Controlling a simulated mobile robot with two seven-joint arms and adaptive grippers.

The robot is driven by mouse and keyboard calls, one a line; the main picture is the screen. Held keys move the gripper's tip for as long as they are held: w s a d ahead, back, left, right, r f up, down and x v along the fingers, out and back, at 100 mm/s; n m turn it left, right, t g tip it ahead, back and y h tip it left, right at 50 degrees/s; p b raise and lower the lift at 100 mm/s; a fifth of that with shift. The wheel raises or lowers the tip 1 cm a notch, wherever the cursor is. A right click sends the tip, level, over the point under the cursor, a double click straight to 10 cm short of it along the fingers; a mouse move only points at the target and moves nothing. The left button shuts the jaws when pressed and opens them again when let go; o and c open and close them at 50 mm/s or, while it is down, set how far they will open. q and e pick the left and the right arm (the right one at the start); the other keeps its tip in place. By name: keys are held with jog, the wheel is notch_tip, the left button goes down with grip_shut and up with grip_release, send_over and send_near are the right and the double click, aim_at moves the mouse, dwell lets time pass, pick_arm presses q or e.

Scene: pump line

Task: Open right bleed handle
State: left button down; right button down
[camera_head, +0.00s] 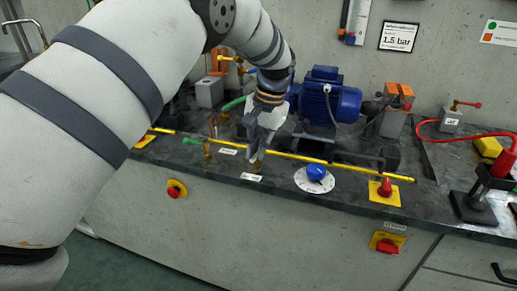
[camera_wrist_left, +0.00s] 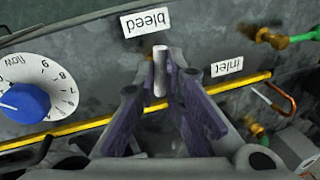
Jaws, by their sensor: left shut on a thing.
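A pale grey cylindrical handle (camera_wrist_left: 161,75) stands beside the "bleed" label (camera_wrist_left: 145,22) in the left wrist view, with a bit of brass at its far end. My left gripper (camera_wrist_left: 160,98) has its fingers on either side of this handle and is shut on it. In the head view my left gripper (camera_head: 256,152) points down at the bench's front edge, just above the bleed label (camera_head: 251,177). The gripper hides most of the handle there. My right gripper is not in view.
A yellow rail (camera_head: 300,157) runs along the bench front. A blue flow knob (camera_head: 316,172) sits to the right, and a red switch (camera_head: 385,188) beyond it. A green-handled brass valve (camera_head: 195,142) is left of the gripper. A blue motor (camera_head: 325,97) stands behind.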

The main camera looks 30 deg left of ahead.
pick_arm(q)
jog(key=shift+d+f+n+g, duration=0.1)
jog(key=shift+f+n+g, duration=0.2)
jog(key=shift+n, duration=0.7)
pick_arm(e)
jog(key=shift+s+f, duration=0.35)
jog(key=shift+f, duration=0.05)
pick_arm(q)
jog(key=shift+s, duration=0.1)
jog(key=c, duration=1.7)
grip_release()
jog(key=shift+o, duration=0.2)
jog(key=shift+r, duration=0.1)
jog(key=shift+r, duration=0.35)
notch_tip(320, 180, up, 11)
jog(key=d, duration=0.2)
jog(key=shift+w, duration=0.4)
